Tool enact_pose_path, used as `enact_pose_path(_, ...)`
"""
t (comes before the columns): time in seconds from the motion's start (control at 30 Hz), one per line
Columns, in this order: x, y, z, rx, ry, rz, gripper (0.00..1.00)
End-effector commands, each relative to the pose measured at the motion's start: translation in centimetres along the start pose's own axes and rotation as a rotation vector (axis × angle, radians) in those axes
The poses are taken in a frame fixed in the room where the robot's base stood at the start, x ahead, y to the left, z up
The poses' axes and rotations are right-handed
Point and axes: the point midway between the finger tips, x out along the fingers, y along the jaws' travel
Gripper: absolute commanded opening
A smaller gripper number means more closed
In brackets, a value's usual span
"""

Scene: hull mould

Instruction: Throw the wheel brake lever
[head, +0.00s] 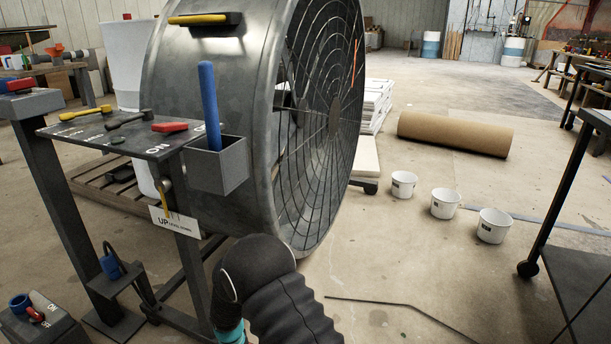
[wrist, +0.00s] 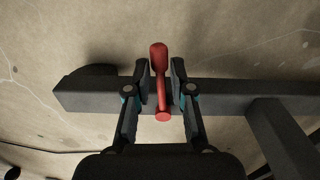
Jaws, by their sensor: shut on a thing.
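A red lever (wrist: 159,55) with a rounded end stands up from a dark horizontal beam (wrist: 90,96) in the wrist view. My gripper (wrist: 161,70) is around it, one dark finger on each side, shut on its shaft. The lever's lower end is a small red knob over the beam. In the head view my black arm crosses the bottom middle. The gripper and this lever are hidden there. The big grey caged wheel or fan drum (head: 205,80) stands above the arm on a dark frame.
A panel (head: 105,138) with yellow, black and red levers stands left of the drum. A grey box (head: 216,171) holds a blue handle. A red-and-blue control box (head: 40,322) is at bottom left. Several white buckets (head: 445,203) and a brown roll (head: 455,134) lie right.

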Motion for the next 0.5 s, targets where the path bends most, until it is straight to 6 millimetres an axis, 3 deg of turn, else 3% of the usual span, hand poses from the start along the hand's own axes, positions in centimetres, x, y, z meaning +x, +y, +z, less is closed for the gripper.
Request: enact_pose_path(0.5,0.16,-0.38,0.31,0.070,-0.005,0.005,0.00)
